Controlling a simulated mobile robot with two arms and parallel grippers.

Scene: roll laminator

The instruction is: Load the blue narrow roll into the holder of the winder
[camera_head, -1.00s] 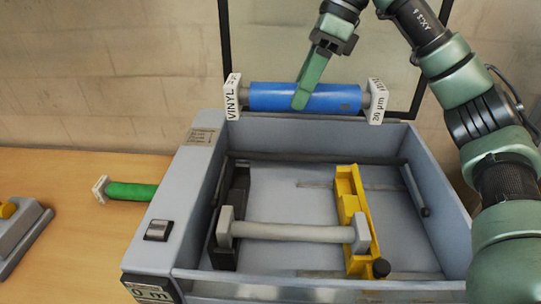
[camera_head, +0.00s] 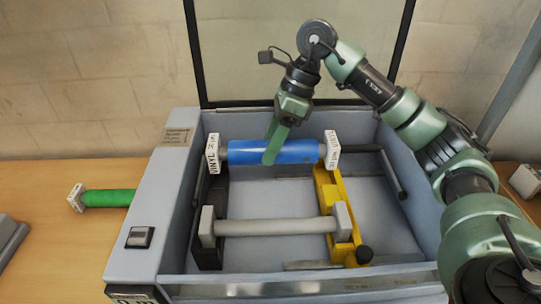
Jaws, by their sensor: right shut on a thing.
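The blue roll (camera_head: 299,151) has a white labelled cap at each end, the left one reading VINYL. My right gripper (camera_head: 271,155) is shut on the middle of the roll from above, holding it level over the back part of the winder's tray. The winder (camera_head: 150,215) is a grey open box. Its holder has a black left bracket (camera_head: 209,257) and a yellow sliding right bracket (camera_head: 328,190). The roll's caps are at the back ends of these brackets; I cannot tell whether they touch. My left gripper is not in view.
A grey bare core (camera_head: 270,226) lies across the front of the brackets. A green roll (camera_head: 106,198) sticks out left of the winder. The raised clear lid (camera_head: 240,60) stands behind. A dark rod (camera_head: 391,174) runs along the tray's right side.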

